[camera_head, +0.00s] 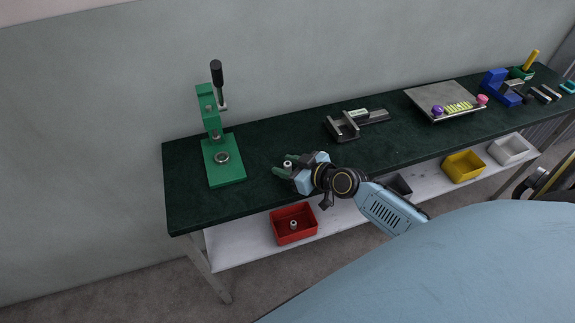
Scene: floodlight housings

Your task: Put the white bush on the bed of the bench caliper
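My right gripper (284,166) reaches in from the right and is over the front left part of the dark green bench top. A small white bush (287,163) sits between its two green fingers, and the gripper looks shut on it. The bush looks roughly upright. The bench caliper (343,127), grey and black with a labelled body, stands on the bench behind and to the right of the gripper. Its bed is clear of the bush. My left gripper is not in view.
A green press (223,160) stands at the left. A red bin (291,238) with a small metallic piece is on the lower shelf, with a yellow bin (463,167) further right. A grey plate (440,96) with small coloured parts lies right of the caliper. The bench between gripper and caliper is clear.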

